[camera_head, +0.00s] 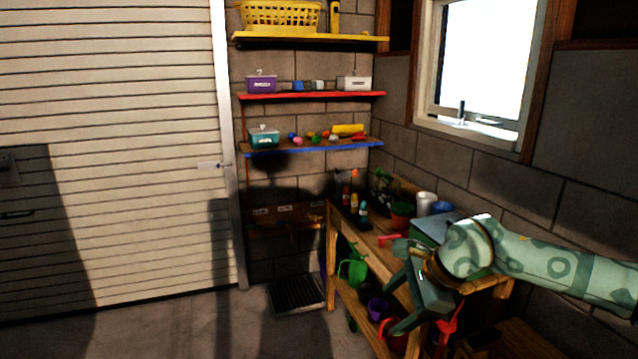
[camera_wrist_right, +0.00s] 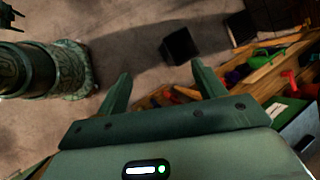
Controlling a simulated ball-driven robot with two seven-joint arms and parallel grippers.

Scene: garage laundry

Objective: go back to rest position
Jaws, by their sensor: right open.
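My right gripper (camera_head: 394,302) is at the lower right of the head view, in front of the wooden workbench (camera_head: 338,226). Its fingers are spread and nothing is between them. In the right wrist view the open right gripper (camera_wrist_right: 161,72) points over the concrete floor, with the bench to the right. A dark pronged shape at the top left edge of the right wrist view looks like part of my left gripper (camera_wrist_right: 10,16). It is cut off, and its jaw state is unclear. The left arm does not show in the head view.
The bench holds pots, bottles and a grey-green box (camera_head: 432,228); a green watering can (camera_head: 353,268) stands on its lower shelf. A black tray (camera_head: 297,293) lies on the floor. Wall shelves hold a yellow basket (camera_head: 280,15) and small boxes. Floor by the garage door (camera_head: 110,150) is clear.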

